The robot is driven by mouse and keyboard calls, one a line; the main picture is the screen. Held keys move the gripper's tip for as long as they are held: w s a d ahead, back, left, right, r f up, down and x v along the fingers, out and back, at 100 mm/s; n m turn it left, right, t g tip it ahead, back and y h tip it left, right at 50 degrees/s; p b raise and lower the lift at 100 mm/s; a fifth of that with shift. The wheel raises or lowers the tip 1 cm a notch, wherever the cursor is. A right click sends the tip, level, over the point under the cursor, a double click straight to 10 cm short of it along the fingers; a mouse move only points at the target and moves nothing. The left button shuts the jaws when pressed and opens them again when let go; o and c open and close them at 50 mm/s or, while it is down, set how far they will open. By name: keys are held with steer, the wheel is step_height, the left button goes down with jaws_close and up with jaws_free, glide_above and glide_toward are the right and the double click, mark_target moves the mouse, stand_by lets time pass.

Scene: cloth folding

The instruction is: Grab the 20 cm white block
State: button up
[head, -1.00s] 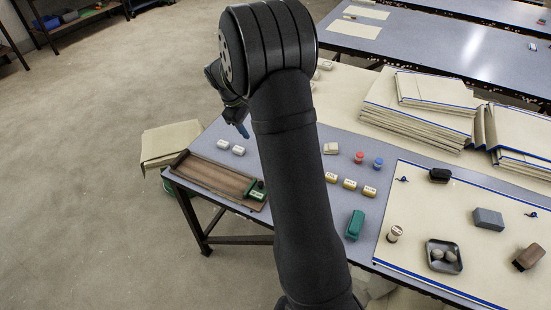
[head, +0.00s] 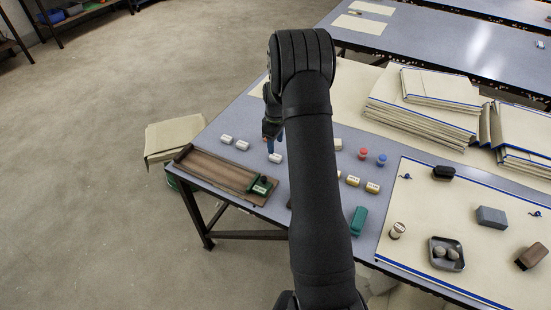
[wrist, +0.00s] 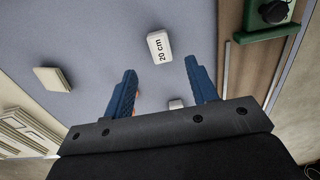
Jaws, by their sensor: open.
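The 20 cm white block (wrist: 159,46) lies on the grey-blue table, its label readable in the wrist view. It appears to be the white block (head: 275,158) just below my gripper in the head view. My gripper (head: 271,143) has its two blue fingers pointing down, apart and empty. In the wrist view the block shows just beyond the fingertips of my gripper (wrist: 160,69), roughly centred on the gap. I cannot tell the exact height of the fingertips above it.
Two more white blocks (head: 234,142) lie to the left; one small white block (wrist: 176,103) shows between the fingers. A brown tray (head: 205,166) with a green end piece (head: 262,186) is close by. My arm hides part of the table, where yellowish blocks (head: 362,184) lie.

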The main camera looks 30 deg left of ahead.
mark_target(276, 156)
steer(key=shift+f, duration=3.2)
steer(key=c, duration=1)
